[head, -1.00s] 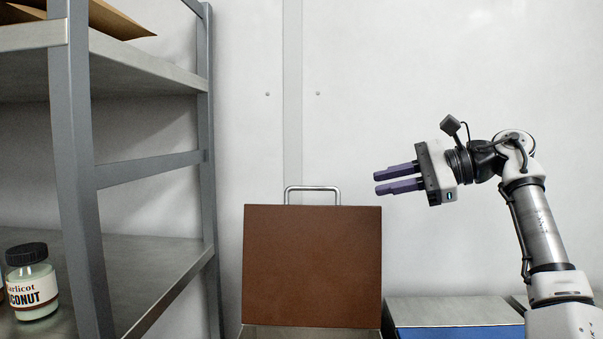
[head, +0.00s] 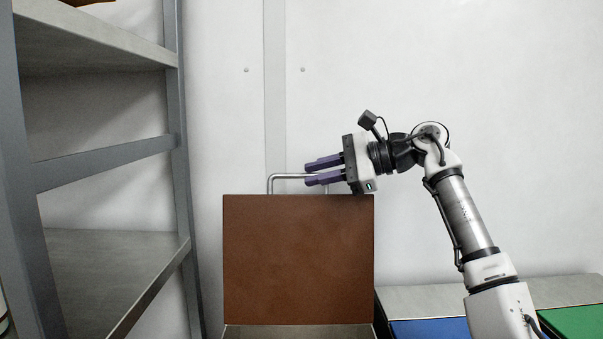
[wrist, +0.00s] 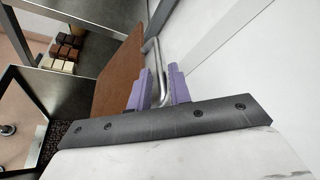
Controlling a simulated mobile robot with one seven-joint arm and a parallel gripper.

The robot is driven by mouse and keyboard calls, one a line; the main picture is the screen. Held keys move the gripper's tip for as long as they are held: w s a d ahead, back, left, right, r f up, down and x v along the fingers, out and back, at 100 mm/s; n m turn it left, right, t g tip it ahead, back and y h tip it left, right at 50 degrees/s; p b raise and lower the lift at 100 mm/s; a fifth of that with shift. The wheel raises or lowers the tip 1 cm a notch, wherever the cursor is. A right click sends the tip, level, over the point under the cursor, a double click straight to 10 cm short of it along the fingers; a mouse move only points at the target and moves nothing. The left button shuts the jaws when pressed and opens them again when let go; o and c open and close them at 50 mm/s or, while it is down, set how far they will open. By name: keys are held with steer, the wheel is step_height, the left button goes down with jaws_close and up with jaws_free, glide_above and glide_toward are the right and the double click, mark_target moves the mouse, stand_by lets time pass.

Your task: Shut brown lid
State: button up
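The brown lid (head: 298,260) stands raised, nearly upright, on a grey box seen at the bottom of the head view. A metal bar handle (head: 290,177) rises from its top edge. My gripper (head: 306,174) is open, its two purple fingers pointing left at the handle's height and overlapping its right part in the head view. In the wrist view the lid (wrist: 118,75) is left of the fingers, and the handle (wrist: 155,70) shows between the two spread fingers (wrist: 160,85). Whether a finger touches the bar, I cannot tell.
A grey metal shelf rack (head: 178,140) stands on the left. Right of the brown lid are a blue lid (head: 430,329) and a green lid (head: 575,322), low down. A plain white wall (head: 480,100) is behind. Several small brown and cream blocks (wrist: 65,50) show in the wrist view.

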mark_target(302, 176)
steer(key=shift+p+x, duration=0.35)
steer(key=shift+x, duration=1.5)
jaws_close()
